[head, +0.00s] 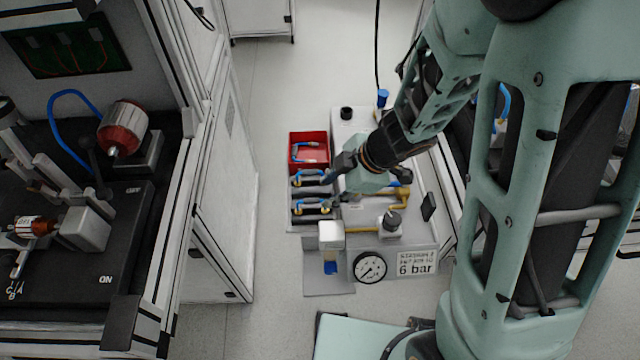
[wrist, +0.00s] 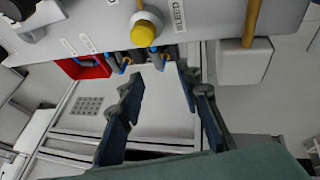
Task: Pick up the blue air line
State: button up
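Short blue air lines show in the head view: one (head: 308,146) in the red bin (head: 292,152), one (head: 308,174) on the upper dark holder and one (head: 312,202) on the lower. A longer blue line (head: 72,94) loops over the left bench. I cannot tell which is meant. My gripper (head: 334,188) is at the right end of the holders. In the wrist view, my gripper (wrist: 160,78) is open with nothing seen between its fingers. Blue line parts (wrist: 124,62) show beyond the fingers, beside the red bin (wrist: 92,70); contact cannot be told.
The grey air station (head: 352,122) carries brass pipes (head: 400,190), a gauge (head: 370,267) and a 6 bar sign (head: 416,263). A yellow knob (wrist: 144,33) juts out in the wrist view. White cabinets (head: 215,190) stand left; floor between is clear.

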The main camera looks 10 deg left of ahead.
aim_at(315, 200)
jog(key=b+x, duration=0.3)
jog(key=x, duration=0.2)
jog(key=shift+f, duration=0.2)
jog(key=shift+w+b+x, duration=0.2)
jog(key=shift+b+x, duration=0.8)
jog(key=shift+x, duration=0.35)
jog(key=shift+w+b+x, duration=0.2)
jog(key=shift+b+x, duration=0.75)
jog(key=shift+x, duration=0.4)
jog(key=shift+r, duration=0.1)
grip_shut()
